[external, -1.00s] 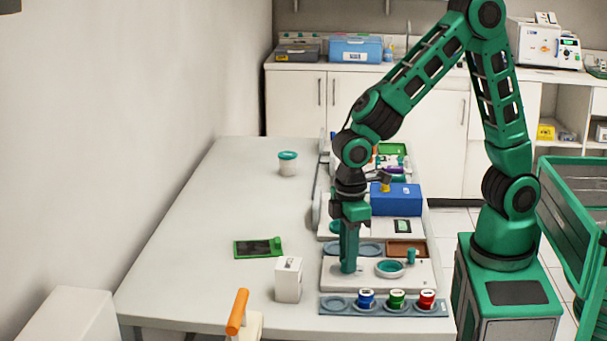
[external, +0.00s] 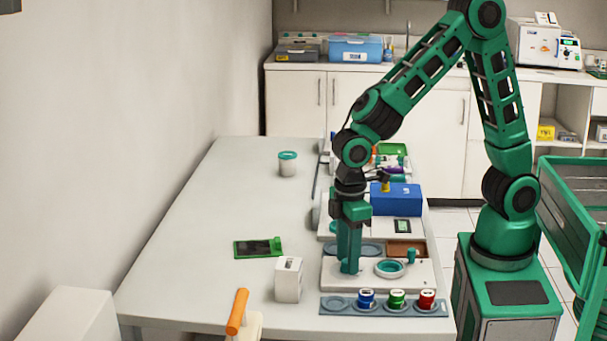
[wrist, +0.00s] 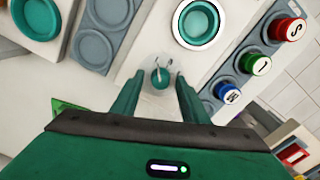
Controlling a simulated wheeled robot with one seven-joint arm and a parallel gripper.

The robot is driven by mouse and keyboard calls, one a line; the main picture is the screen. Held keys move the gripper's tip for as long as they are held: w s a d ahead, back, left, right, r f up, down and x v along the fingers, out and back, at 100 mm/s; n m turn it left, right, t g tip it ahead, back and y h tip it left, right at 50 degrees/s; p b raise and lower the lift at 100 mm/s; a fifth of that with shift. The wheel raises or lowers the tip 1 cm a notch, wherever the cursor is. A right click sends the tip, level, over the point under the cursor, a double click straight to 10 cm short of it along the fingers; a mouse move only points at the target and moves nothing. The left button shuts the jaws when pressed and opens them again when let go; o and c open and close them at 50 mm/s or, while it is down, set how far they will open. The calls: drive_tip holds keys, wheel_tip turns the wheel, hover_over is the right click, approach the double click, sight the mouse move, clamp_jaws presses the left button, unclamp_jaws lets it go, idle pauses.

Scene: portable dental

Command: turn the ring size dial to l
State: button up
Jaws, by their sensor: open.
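The dial appears to be a small round teal knob (wrist: 160,79) on a white panel, with pale marks just above and beside it in the wrist view. My gripper (wrist: 160,75) is open and points down, with one finger on each side of the knob. A gap shows between each finger and the knob. In the external view my gripper (external: 349,268) is low over the left part of the white panel (external: 421,277) and hides the knob. The dial's setting is too small to read.
A teal-rimmed dish (external: 390,268) and a small teal post (external: 411,256) stand right of my gripper. A grey tray (external: 432,311) in front holds blue (external: 366,298), green (external: 397,298) and red (external: 427,298) lettered jars. A white box (external: 288,279) stands at left.

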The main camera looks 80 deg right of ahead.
wheel_tip(320, 180, up, 11)
drive_tip(key=shift+f, duration=0.15)
idle(0.4)
drive_tip(key=shift+n, duration=0.6)
wheel_tip(320, 180, down, 11)
drive_tip(key=shift+r, duration=0.1)
